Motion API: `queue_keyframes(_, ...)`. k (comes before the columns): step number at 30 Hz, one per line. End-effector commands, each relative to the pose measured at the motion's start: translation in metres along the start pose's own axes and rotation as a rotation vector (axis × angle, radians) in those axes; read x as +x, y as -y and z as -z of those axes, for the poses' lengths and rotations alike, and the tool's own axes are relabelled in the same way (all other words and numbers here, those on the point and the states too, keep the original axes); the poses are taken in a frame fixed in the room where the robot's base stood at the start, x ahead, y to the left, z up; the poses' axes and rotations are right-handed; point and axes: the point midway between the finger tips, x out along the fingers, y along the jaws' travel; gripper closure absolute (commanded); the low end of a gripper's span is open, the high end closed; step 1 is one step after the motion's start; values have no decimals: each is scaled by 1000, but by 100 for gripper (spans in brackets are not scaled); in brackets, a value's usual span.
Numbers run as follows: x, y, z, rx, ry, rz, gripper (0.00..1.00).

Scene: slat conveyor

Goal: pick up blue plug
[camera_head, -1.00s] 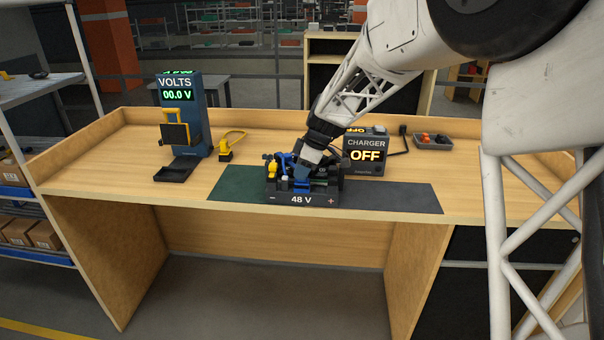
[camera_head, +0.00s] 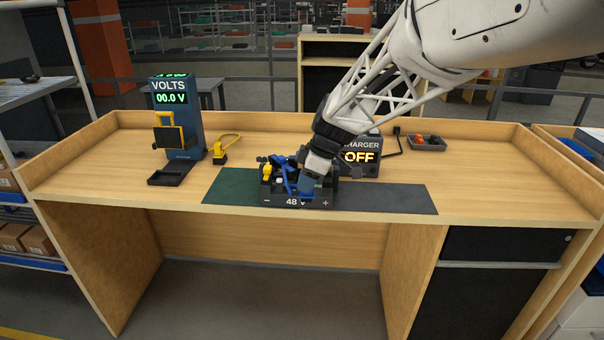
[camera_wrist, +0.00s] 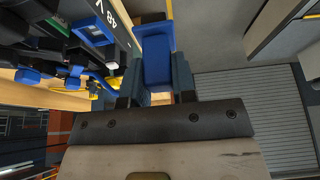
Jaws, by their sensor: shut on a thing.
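The blue plug (camera_wrist: 158,58) shows between my gripper's two dark fingers in the wrist view. My gripper (camera_wrist: 157,75) is shut on it. In the head view my gripper (camera_head: 309,185) is low over the right front of the dark 48 V battery unit (camera_head: 281,200). The plug is hard to make out there among other blue parts. In the wrist view the battery unit (camera_wrist: 124,30) is at the upper left, beside the plug. I cannot tell whether the plug still touches the unit.
A blue volt meter (camera_head: 180,125) reading 00.0 V stands at the left, with a black tray (camera_head: 165,178) before it. A yellow plug (camera_head: 220,158) lies beside it. The charger (camera_head: 360,168) reading OFF is partly behind my arm. The dark mat's right part (camera_head: 390,198) is clear.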

Motion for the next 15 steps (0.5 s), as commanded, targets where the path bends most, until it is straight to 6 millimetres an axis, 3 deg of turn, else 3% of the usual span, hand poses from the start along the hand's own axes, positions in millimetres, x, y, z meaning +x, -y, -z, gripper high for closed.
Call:
queue_keyframes(6,-6,27,-8,0,0,0,100)
queue_keyframes(15,-10,47,-14,0,0,1,100)
